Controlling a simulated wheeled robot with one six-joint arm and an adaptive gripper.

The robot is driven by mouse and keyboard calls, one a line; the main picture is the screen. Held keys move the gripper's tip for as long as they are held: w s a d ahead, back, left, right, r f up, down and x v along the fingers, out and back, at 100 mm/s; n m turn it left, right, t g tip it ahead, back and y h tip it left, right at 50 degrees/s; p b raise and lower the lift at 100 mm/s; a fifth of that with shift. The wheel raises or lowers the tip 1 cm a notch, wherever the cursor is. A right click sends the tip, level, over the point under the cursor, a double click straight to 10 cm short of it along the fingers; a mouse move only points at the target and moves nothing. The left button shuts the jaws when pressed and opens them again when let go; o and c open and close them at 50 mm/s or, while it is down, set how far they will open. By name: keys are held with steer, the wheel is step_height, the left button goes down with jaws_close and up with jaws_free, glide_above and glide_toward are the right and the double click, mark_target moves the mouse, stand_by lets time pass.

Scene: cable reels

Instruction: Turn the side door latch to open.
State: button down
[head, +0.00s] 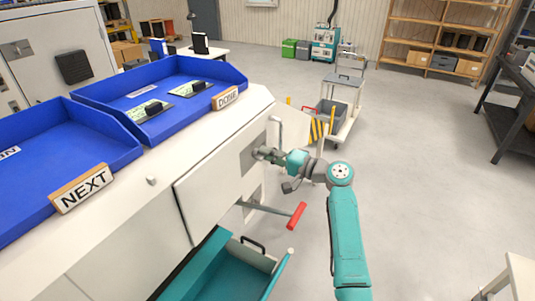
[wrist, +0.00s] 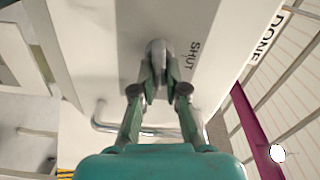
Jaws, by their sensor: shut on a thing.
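The side door latch (wrist: 157,50) is a rounded grey handle on a grey plate, with the word SHUT printed beside it in the wrist view. My gripper (wrist: 159,80) has both green fingers closed around the latch. In the head view my gripper (head: 262,153) is at the grey latch plate (head: 248,157) on the end of the white cabinet (head: 215,175). The fingers hide part of the latch. A bent grey bar handle (head: 276,130) stands out beside the plate and also shows in the wrist view (wrist: 98,118).
A lever with a red grip (head: 297,215) sticks out below my gripper. A teal drawer (head: 240,275) stands open at the cabinet's foot. Blue trays (head: 225,72) marked NEXT and DONE sit on top.

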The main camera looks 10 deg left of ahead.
steer(key=shift+a+r+m, duration=0.1)
steer(key=shift+m, duration=1)
steer(key=c, duration=1.2)
jaws_free()
steer(key=shift+a, duration=0.1)
steer(key=shift+f, duration=0.2)
steer(key=v, duration=1.2)
